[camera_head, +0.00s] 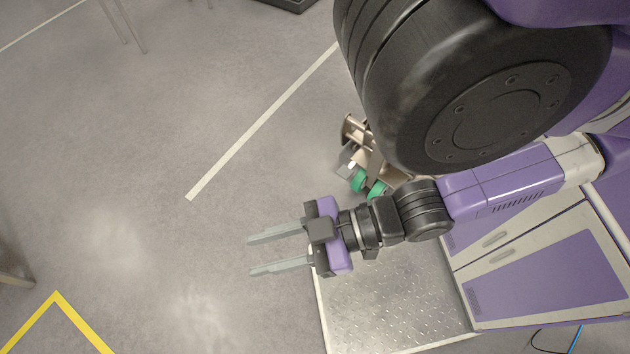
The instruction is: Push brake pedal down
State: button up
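My gripper (249,256) is in the lower middle of the head view, pointing left. Its two long grey fingers are parallel and apart, with bare floor showing between them. It holds nothing. A beige metal bracket (355,133) with green wheels (360,180) stands just above and right of the gripper, apart from the fingers. A small grey piece sits beside the wheels. My arm hides the right part of this assembly. I cannot tell which part is the brake pedal or whether it is up or down.
The grey floor to the left is mostly clear. It carries a white line (262,122) and a yellow corner marking (56,294). Thin metal legs (124,22) stand at the upper left, and a dark object (289,4) shows at the top edge.

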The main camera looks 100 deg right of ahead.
aim_at(345, 172)
jog(key=i+u, duration=0.75)
jog(key=i+l+u, duration=0.2)
jog(key=i+u, duration=0.2)
jog(key=i+j+u, duration=0.1)
jog(key=u, duration=0.3)
jog(key=i+u, duration=0.2)
jog(key=u, duration=0.2)
jog(key=i+j+u, duration=0.1)
jog(key=u, duration=0.35)
jog(key=i+u, duration=0.2)
jog(key=u, duration=0.2)
jog(key=i+l+u, duration=0.1)
jog(key=u, duration=0.3)
jog(key=i+u, duration=0.1)
jog(key=u, duration=0.3)
jog(key=i+u, duration=0.1)
jog(key=u, duration=0.35)
jog(key=i+u, duration=0.1)
jog(key=u, duration=0.3)
jog(key=i+l+u, duration=0.1)
jog(key=u, duration=0.3)
jog(key=i+l+u, duration=0.1)
jog(key=u, duration=3.6)
